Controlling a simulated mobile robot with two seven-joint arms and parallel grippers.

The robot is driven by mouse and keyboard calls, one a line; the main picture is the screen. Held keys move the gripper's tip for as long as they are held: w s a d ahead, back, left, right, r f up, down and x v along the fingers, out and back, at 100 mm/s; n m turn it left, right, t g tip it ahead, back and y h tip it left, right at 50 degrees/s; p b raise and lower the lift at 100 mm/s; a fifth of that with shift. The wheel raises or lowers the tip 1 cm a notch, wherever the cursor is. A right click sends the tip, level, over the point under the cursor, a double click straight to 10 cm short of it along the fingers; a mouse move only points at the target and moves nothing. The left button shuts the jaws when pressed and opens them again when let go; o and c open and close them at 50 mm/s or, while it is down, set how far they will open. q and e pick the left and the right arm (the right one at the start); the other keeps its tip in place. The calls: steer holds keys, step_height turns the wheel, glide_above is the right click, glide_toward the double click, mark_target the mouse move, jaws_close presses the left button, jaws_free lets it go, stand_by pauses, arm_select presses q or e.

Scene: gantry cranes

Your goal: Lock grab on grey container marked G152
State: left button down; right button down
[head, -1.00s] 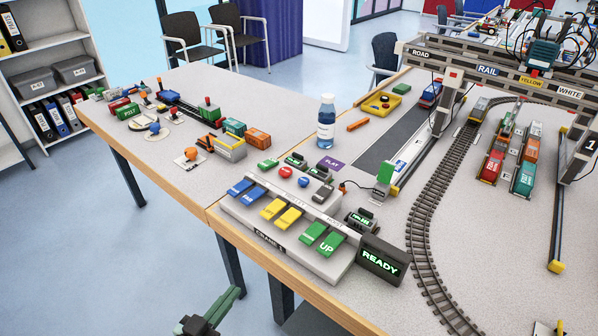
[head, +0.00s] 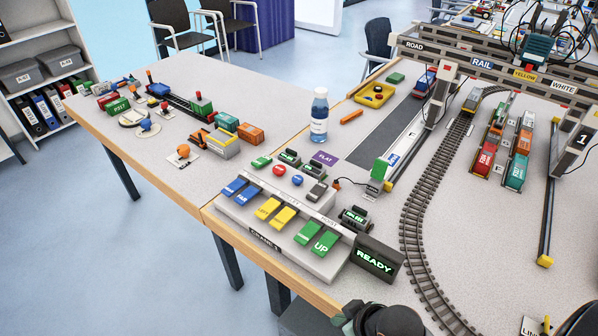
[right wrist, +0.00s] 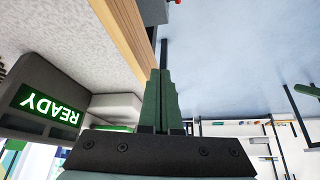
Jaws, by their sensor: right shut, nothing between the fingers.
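The crane control box (head: 290,222) stands at the table's front edge, with blue, yellow and green push keys, the green one marked UP. Red (head: 279,170) and blue (head: 297,180) buttons sit behind them. A display (head: 376,259) reads READY. The crane trolley (head: 537,48) is on the gantry at top right. I cannot make out a G152 marking or the grab's state. My right gripper (right wrist: 161,85) is shut and empty, in front of the table edge in the right wrist view; part of it shows at the bottom of the head view (head: 352,314). My left gripper is out of view.
Red (head: 485,158) and teal (head: 515,171) containers stand in rows under the gantry. Curved track (head: 420,220) runs beside the display. A bottle (head: 319,118) stands behind the control box. Model trucks and containers fill the left table.

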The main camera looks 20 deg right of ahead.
steer(key=w+d+r+n, duration=0.1)
steer(key=w+r, duration=0.1)
steer(key=w, duration=0.2)
steer(key=w+d+r+n+p, duration=0.1)
steer(key=w+d+r, duration=0.1)
steer(key=w, duration=0.3)
steer(key=w+d+r+n+t+y, duration=0.1)
steer(key=w+d+r, duration=0.1)
steer(key=w+r, duration=0.2)
steer(key=shift+w+d+n, duration=0.2)
steer(key=shift+w+n, duration=0.1)
steer(key=shift+w, duration=0.15)
steer(key=w+d+r+t, duration=0.2)
steer(key=w+d+r, duration=0.6)
steer(key=w+r, duration=0.2)
steer(key=shift+w+r+n+y+p, duration=0.35)
steer(key=shift+r+n+y+p, duration=0.05)
steer(key=shift+r, duration=0.3)
steer(key=shift+f, duration=0.1)
glide_above(327, 186)
steer(key=f, duration=0.4)
steer(key=a+f, duration=0.1)
steer(key=f, duration=0.2)
steer(key=shift+d+f, duration=0.15)
steer(key=shift+f, duration=0.5)
steer(key=shift+d+f, duration=0.15)
steer(key=shift+f, duration=0.45)
steer(key=shift+d+f, duration=0.15)
steer(key=shift+f, duration=0.5)
